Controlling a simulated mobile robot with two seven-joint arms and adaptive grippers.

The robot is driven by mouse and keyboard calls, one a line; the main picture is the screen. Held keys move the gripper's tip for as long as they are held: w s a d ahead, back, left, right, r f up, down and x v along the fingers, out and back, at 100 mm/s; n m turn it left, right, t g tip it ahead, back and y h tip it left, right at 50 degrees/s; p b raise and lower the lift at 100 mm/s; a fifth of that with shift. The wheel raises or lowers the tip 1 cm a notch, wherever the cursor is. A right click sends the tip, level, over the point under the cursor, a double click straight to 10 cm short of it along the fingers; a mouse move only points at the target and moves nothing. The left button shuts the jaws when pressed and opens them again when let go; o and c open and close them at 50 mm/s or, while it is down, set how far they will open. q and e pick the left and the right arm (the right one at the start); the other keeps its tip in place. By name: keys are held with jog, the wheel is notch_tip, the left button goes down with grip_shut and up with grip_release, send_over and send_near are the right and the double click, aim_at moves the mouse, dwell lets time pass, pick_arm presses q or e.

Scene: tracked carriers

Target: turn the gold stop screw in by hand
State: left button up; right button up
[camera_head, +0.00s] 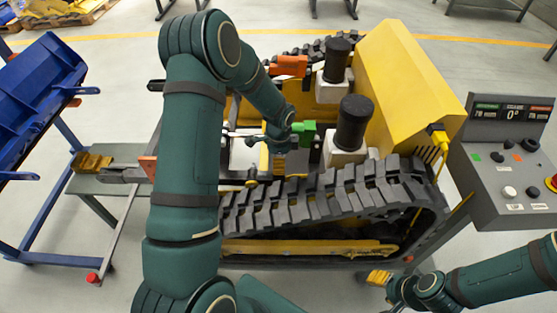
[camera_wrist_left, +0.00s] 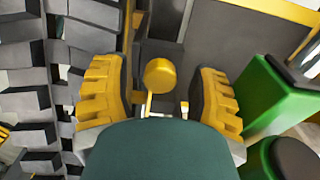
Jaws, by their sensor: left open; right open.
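The gold stop screw (camera_wrist_left: 159,75) shows in the left wrist view as a round gold head with a thin yellow piece below it. My left gripper (camera_wrist_left: 161,85) is open, with one yellow ridged finger on each side of the head. Gaps show on both sides, so the fingers look clear of the screw. In the head view my left arm reaches over the tracked carrier (camera_head: 330,205), and I cannot make out the screw there. My right gripper (camera_head: 380,277) is open and empty at the lower right, beside the carrier's near track.
A green block (camera_wrist_left: 268,100) stands right of the fingers, and dark track links (camera_wrist_left: 25,75) lie to the left. In the head view, two black cylinders (camera_head: 353,122) and a yellow cover (camera_head: 405,85) rise nearby. A control console (camera_head: 480,165) stands right, a blue bin (camera_head: 35,85) left.

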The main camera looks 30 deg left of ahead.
pick_arm(q)
jog(key=shift+c, duration=0.4)
jog(key=c, duration=0.9)
jog(key=m+p, duration=0.2)
jog(key=m, duration=0.3)
jog(key=shift+r+m, duration=0.1)
jog(key=shift+m, duration=0.3)
jog(key=m+p, duration=0.1)
jog(key=m, duration=0.1)
jog(key=shift+m, duration=1)
jog(key=shift+c, duration=0.2)
